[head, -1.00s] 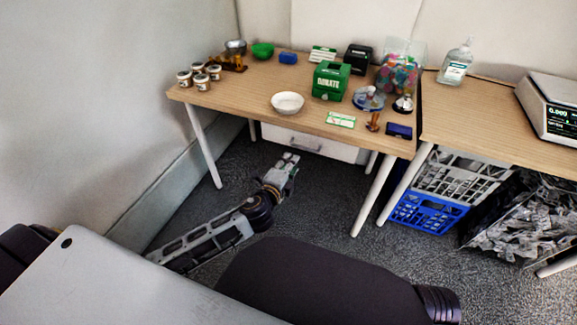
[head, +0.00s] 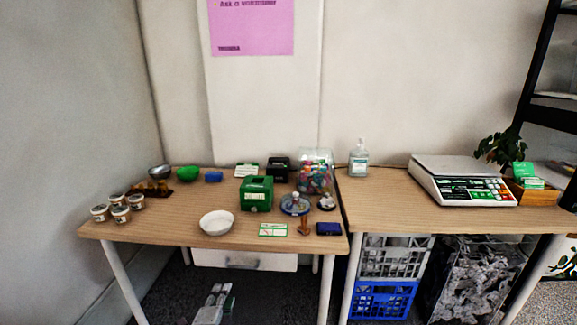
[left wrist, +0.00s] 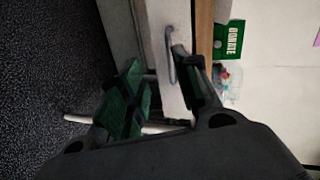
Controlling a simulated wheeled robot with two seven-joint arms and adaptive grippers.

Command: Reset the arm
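My left gripper (head: 217,300) shows at the bottom of the head view, low in front of the left table and below its top. In the left wrist view its two fingers (left wrist: 160,95) stand apart with nothing between them, so it is open and empty. Beyond them in that view are the white drawer (left wrist: 168,50) with its handle and the green donation box (left wrist: 228,40). My right gripper is in neither view.
The left table (head: 165,228) holds a white bowl (head: 217,222), the green box (head: 256,194), several small jars (head: 121,214) and a candy container (head: 315,172). The right table (head: 390,208) bears a scale (head: 462,180). Crates (head: 384,300) stand beneath it.

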